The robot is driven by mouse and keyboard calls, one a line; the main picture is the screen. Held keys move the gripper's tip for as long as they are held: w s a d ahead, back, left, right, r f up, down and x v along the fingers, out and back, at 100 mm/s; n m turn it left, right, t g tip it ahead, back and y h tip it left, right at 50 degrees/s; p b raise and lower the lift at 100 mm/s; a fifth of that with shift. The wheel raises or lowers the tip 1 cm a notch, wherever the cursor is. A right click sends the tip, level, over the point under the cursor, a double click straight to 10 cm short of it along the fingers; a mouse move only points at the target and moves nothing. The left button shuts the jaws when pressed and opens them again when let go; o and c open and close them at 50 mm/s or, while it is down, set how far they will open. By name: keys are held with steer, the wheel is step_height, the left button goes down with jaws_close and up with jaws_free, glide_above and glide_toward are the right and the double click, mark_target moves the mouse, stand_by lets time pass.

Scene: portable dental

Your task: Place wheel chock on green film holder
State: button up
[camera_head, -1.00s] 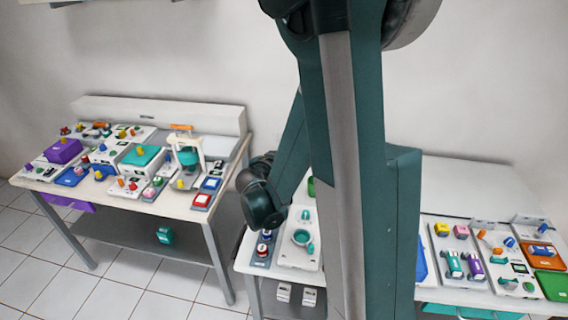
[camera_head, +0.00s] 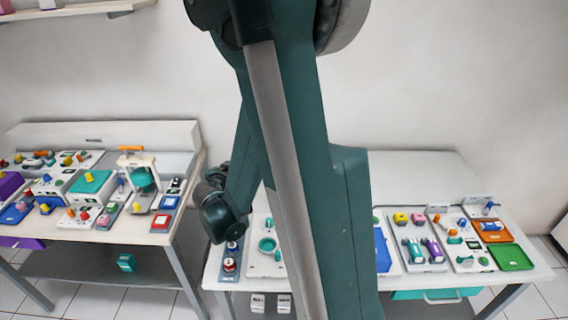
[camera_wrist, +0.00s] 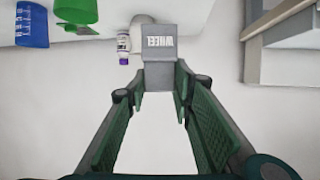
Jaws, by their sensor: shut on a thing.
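The wheel chock (camera_wrist: 159,43) is a grey block with "WHEEL" printed on it, upside down in the wrist view. My gripper (camera_wrist: 162,75) is shut on it, with the green-padded fingers on either side. The block is held up, away from the tables. In the head view my arm hides the gripper and the chock. A flat green tray-like piece (camera_head: 511,257) lies at the right front of the right table and looks like the green film holder. An orange flat piece (camera_head: 492,236) lies just behind it.
The right table (camera_head: 535,262) carries several panels with small coloured parts; my arm hides its middle. The left table (camera_head: 160,238) is crowded with devices. In the wrist view, a blue cup (camera_wrist: 31,25), a green thing (camera_wrist: 76,10) and a small purple-banded bottle (camera_wrist: 123,48) appear near the top.

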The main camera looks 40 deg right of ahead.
steer(key=shift+r, duration=0.1)
steer(key=shift+r, duration=2.65)
steer(key=shift+d+r, duration=0.2)
steer(key=shift+d, duration=0.05)
steer(key=s+d+m+g+h+p, duration=0.1)
steer(key=s+d+m+g, duration=0.25)
steer(key=d, duration=1.55)
steer(key=s+d+m+g+h, duration=0.2)
steer(key=d+m+g, duration=0.2)
steer(key=d, duration=1.4)
steer(key=shift+s+d+f, duration=0.1)
steer(key=shift+f, duration=1.2)
steer(key=shift+s+d+f, duration=0.1)
steer(key=shift+f, duration=1.2)
step_height(320, 180, down, 6)
steer(key=b, duration=0.1)
